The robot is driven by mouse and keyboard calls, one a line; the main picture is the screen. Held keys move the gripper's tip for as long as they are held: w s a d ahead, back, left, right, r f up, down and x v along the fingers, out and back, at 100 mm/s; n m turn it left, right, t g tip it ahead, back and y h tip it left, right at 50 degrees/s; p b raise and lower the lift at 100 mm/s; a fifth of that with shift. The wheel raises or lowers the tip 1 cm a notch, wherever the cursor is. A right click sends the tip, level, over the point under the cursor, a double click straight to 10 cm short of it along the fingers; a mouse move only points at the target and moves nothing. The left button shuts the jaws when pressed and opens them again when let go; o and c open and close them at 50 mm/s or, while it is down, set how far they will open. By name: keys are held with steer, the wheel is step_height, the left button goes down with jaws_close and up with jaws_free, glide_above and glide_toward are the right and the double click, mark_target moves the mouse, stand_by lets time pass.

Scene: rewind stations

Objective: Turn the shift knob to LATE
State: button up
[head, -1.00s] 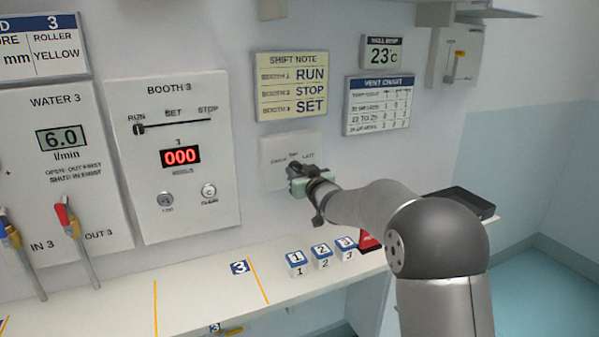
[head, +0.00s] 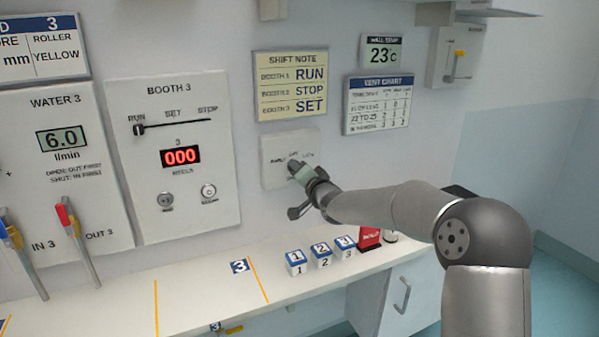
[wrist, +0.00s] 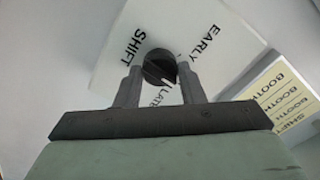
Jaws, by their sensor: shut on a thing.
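The shift knob (wrist: 158,65) is a small dark round knob on a white panel (head: 275,158) on the wall. In the wrist view the words SHIFT, EARLY and LATE stand around it, with LATE partly hidden by my fingers. My gripper (wrist: 161,76) is shut on the knob, one finger on each side. In the head view my gripper (head: 302,172) covers the knob at the panel's right part. I cannot tell for sure where the knob's pointer stands.
A yellow shift note (head: 291,85) hangs above the panel. The Booth 3 box (head: 178,215) is to its left. Below, a shelf (head: 190,290) holds several numbered blocks (head: 321,255) and a red item (head: 368,238).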

steer(key=m+b, duration=0.5)
steer(key=m, duration=0.5)
steer(key=shift+f+m, duration=0.1)
steer(key=shift+m, duration=0.3)
stand_by(0.3)
steer(key=o, duration=1)
